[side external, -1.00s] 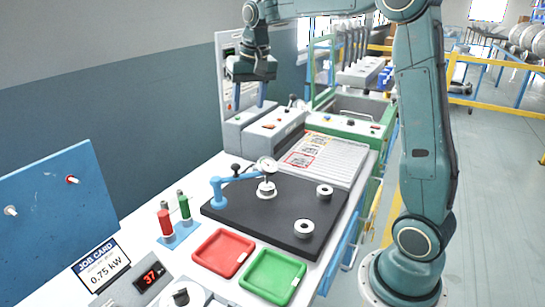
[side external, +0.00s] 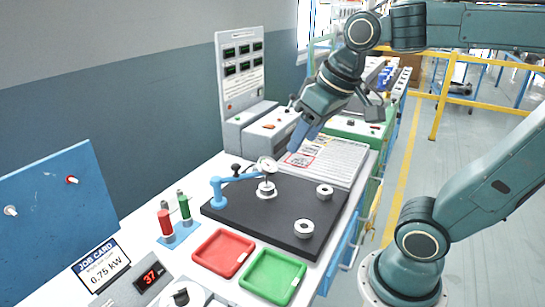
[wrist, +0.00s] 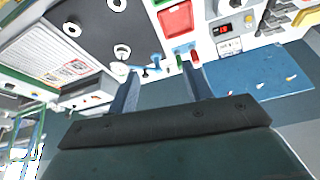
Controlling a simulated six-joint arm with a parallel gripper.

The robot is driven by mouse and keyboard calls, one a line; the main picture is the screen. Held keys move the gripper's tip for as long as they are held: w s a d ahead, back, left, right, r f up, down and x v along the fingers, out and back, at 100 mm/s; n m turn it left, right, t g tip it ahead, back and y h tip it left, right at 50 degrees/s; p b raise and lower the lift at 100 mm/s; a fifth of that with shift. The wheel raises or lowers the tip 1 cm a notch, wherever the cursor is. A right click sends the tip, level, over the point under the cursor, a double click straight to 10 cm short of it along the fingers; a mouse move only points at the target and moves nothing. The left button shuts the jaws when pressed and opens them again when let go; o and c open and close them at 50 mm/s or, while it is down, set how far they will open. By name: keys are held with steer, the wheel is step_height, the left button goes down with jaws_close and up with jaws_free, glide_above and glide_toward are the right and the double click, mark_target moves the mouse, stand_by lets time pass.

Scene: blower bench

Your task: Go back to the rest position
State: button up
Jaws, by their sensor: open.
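My gripper (side external: 303,137) hangs in the air above the bench, over the near edge of the printed sheet panel (side external: 335,160) and behind the dark plate. In the wrist view its two blue-grey fingers (wrist: 163,90) are spread apart with nothing between them. No object is in its hold.
A dark plate (side external: 250,222) carries a blue dial gauge stand (side external: 219,192) and white rings (side external: 304,228). Red (side external: 222,252) and green (side external: 272,277) trays lie in front. Red (side external: 165,223) and green (side external: 184,206) cylinders stand left. A panel with displays (side external: 240,70) rises behind.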

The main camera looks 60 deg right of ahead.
steer(key=s+a+f+n, duration=0.1)
steer(key=s+f, duration=0.2)
steer(key=s, duration=0.2)
steer(key=shift+s+a+f+n+t, duration=0.2)
steer(key=shift+s+a+n+t, duration=0.05)
steer(key=shift+a+n+t, duration=0.05)
